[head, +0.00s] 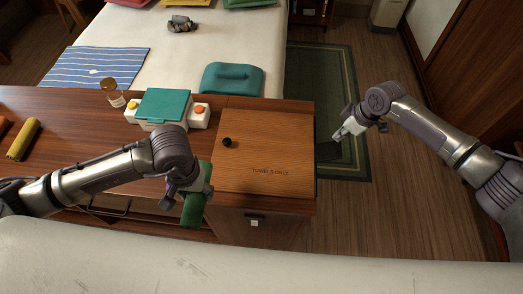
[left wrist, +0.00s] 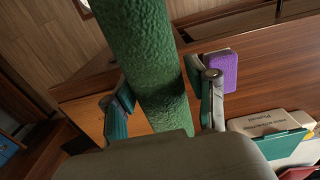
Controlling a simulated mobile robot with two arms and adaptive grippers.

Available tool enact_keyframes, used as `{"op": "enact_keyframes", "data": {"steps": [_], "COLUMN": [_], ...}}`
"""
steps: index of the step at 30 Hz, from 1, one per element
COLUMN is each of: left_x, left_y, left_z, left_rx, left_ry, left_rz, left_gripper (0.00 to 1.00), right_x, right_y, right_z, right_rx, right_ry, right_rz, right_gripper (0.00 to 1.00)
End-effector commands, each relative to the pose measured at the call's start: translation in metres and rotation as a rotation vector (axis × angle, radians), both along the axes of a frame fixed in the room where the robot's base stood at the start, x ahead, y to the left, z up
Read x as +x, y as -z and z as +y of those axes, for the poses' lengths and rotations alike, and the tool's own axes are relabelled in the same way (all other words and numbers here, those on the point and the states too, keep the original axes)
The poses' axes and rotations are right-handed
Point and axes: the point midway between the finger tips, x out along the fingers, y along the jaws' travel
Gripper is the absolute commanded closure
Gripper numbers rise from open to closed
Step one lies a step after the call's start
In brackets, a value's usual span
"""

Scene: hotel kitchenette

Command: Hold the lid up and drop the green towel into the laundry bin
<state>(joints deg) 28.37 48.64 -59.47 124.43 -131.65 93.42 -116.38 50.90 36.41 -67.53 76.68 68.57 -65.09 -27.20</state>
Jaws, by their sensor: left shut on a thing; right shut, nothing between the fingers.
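The laundry bin's wooden lid (head: 262,172), with a black knob (head: 227,142) and lettering near its front, lies flat and closed at the right end of the counter. My left gripper (head: 196,186) is shut on the rolled green towel (head: 193,210), just left of the lid's front part. The towel (left wrist: 150,60) also runs between the fingers in the left wrist view. My right gripper (head: 339,136) is shut and empty, just beyond the lid's right edge. A dark flat piece (head: 328,151) lies between it and the lid; I cannot tell what it belongs to.
On the counter behind the left arm stand a teal-topped box (head: 165,105), white blocks with yellow and orange tops, and a brown-capped jar (head: 110,92). A yellow roll (head: 23,139) lies at the left. A purple block (left wrist: 224,72) shows in the left wrist view. Floor is clear at right.

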Motion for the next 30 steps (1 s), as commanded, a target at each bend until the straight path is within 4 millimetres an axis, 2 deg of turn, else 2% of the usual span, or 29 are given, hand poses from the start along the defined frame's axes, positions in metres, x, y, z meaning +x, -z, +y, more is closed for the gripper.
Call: {"op": "enact_keyframes", "data": {"steps": [1, 6, 12, 30], "left_x": [0.000, 0.000, 0.000, 0.000], "left_y": [0.011, 0.032, 0.049, 0.048], "left_z": [0.000, 0.000, 0.000, 0.000], "left_rx": [0.000, 0.000, 0.000, 0.000], "left_ry": [0.000, 0.000, 0.000, 0.000], "left_rz": [0.000, 0.000, -0.001, 0.000], "left_gripper": [0.80, 0.80, 0.80, 0.80], "right_x": [0.000, 0.000, 0.000, 0.000], "right_y": [0.011, 0.032, 0.049, 0.049], "right_z": [0.000, 0.000, 0.000, 0.000], "right_rx": [0.000, 0.001, 0.000, 0.001], "right_ry": [0.000, 0.001, 0.002, 0.001], "right_rz": [0.000, 0.000, -0.002, -0.001], "right_gripper": [1.00, 1.00, 1.00, 1.00]}}
